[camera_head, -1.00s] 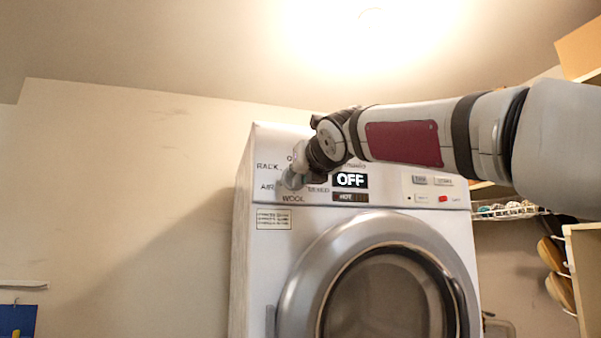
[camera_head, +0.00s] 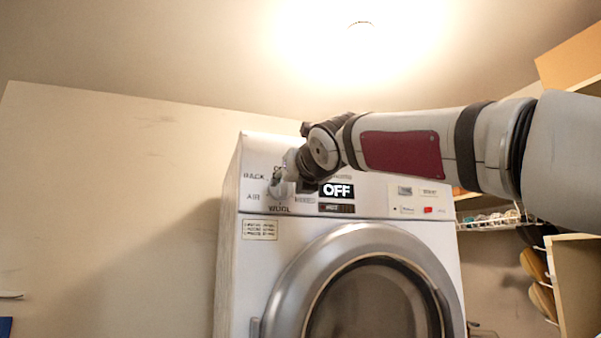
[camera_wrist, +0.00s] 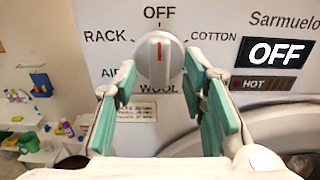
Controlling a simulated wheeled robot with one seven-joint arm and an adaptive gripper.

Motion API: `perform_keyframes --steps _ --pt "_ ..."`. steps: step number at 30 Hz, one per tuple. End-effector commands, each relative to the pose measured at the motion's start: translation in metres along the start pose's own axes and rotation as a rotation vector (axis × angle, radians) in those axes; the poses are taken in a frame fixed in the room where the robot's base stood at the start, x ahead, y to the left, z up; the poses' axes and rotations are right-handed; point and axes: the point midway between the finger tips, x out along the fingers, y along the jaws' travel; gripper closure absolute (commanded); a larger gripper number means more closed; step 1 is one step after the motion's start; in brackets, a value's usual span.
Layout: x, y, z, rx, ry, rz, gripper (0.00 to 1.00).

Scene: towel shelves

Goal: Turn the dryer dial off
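The dryer (camera_head: 232,260) stands ahead with its round door below the control panel. The grey dial (camera_wrist: 159,62) shows in the wrist view, its red mark pointing straight up at the OFF label. RACK, COTTON, WOOL and a partly hidden AIR label surround it. The display (camera_wrist: 273,53) reads OFF. In the head view the dial (camera_head: 277,189) is partly visible below my gripper (camera_head: 288,168). In the wrist view my gripper (camera_wrist: 162,78) is open, its green fingers on either side of the dial's lower part with visible gaps. It holds nothing.
A wire rack and shelves (camera_head: 490,220) stand right of the dryer, with a cardboard box (camera_head: 580,52) high up. Small items sit on white shelves (camera_wrist: 30,130) at the left in the wrist view. The wall left of the dryer is bare.

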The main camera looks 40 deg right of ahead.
Motion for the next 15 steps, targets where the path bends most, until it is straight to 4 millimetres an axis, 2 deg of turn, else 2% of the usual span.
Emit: perform_keyframes --steps 9,15 --pt "-0.062 -0.001 0.001 0.0 -0.003 -0.002 0.62" --pt "-0.091 0.0 0.0 -0.001 -0.002 0.0 0.62"
